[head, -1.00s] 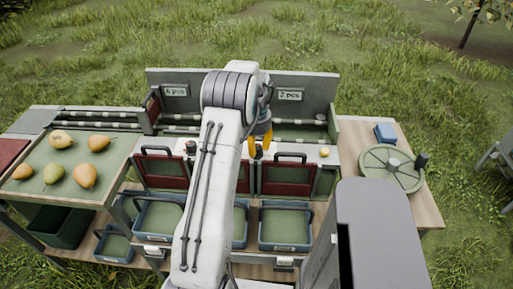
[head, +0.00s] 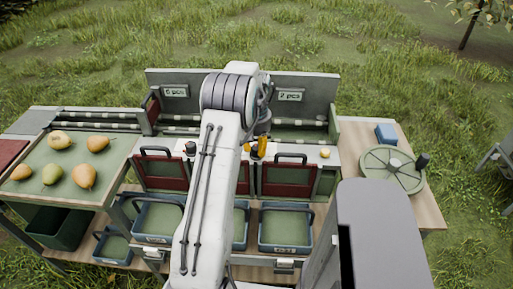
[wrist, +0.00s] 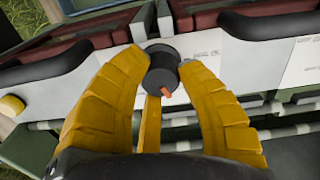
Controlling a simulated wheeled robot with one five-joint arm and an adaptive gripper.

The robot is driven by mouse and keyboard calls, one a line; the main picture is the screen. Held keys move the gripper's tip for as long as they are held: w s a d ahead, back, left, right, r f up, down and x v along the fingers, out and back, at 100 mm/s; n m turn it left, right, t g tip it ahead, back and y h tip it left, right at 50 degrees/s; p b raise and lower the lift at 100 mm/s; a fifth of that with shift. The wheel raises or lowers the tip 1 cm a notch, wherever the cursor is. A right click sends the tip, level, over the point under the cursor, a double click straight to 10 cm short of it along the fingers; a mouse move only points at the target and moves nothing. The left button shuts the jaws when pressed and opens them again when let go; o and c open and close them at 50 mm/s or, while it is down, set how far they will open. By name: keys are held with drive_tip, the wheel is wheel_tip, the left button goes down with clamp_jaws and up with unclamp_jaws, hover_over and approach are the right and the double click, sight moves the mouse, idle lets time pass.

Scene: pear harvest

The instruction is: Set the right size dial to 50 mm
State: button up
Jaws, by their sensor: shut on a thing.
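The right size dial (wrist: 163,78) is a black round knob with an orange pointer, on a white panel (wrist: 215,75). My gripper (wrist: 162,64) has its yellow fingers on both sides of the dial and is shut on it. In the head view my gripper (head: 258,147) is down at the panel between two red gates, and the dial is hidden behind the fingers and arm. The small print on the panel is too blurred to read, so I cannot tell the dial's setting. A second black dial (head: 190,147) stands further left on the panel.
A yellow button (head: 325,153) sits right of the red right gate (head: 284,180). Pears lie on a green tray (head: 105,170) at the left. Blue crates (head: 284,250) stand below. A round green disc (head: 375,160) and a blue block (head: 386,134) are at the right.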

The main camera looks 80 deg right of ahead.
sight(257, 147)
drive_tip(key=n, duration=0.7)
drive_tip(key=shift+a+f, duration=0.15)
drive_tip(key=shift+f, duration=0.05)
drive_tip(key=n, duration=0.6)
drive_tip(key=shift+n, duration=0.4)
drive_tip(key=o, duration=1.2)
drive_tip(key=shift+r, duration=0.1)
drive_tip(key=shift+r, duration=0.1)
wheel_tip(257, 147, up, 12)
idle(0.8)
